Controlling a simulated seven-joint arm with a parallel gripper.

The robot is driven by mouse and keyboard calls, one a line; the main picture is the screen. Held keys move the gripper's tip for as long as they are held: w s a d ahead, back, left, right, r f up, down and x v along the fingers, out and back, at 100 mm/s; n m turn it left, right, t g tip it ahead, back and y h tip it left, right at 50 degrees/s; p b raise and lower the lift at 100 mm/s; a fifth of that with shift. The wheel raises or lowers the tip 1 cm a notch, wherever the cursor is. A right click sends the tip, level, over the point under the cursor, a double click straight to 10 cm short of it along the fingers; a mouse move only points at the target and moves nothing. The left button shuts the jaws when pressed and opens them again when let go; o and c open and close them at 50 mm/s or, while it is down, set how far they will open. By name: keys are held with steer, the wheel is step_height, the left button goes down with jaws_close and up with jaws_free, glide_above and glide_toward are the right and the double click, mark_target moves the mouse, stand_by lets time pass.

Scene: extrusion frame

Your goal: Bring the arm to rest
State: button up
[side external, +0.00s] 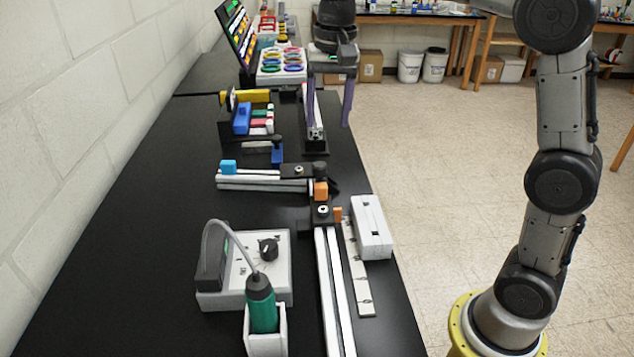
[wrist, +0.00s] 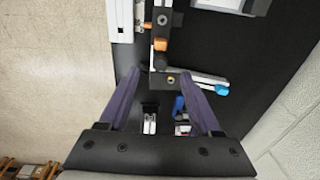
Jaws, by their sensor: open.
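My gripper (side external: 328,118) hangs over the far part of the black bench, with its two purple fingers apart and nothing between them. In the wrist view my gripper (wrist: 160,74) also shows open and empty. The extrusion frame's silver rails (side external: 262,180) meet at black corner brackets (side external: 322,213) nearer the side camera, apart from the fingers. Orange pieces (side external: 320,190) sit at the corner, and a blue piece (side external: 228,167) sits on the left end of the cross rail. The frame's rail (wrist: 203,80) lies beyond the fingertips in the wrist view.
A soldering station (side external: 262,262) with a green-handled iron stands at the bench's near left. A white box (side external: 371,227) lies beside the long rail. A black stand (side external: 314,138) is below my fingers, with a blue block (side external: 242,118) to its left.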

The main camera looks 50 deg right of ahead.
steer(key=s+r+n+t, duration=0.3)
steer(key=s, duration=1.3)
steer(key=s+a+f+n+t, duration=0.1)
steer(key=s+f+n, duration=0.5)
steer(key=s+f, duration=0.2)
step_height(320, 180, down, 2)
steer(key=shift+t, duration=0.3)
stand_by(0.8)
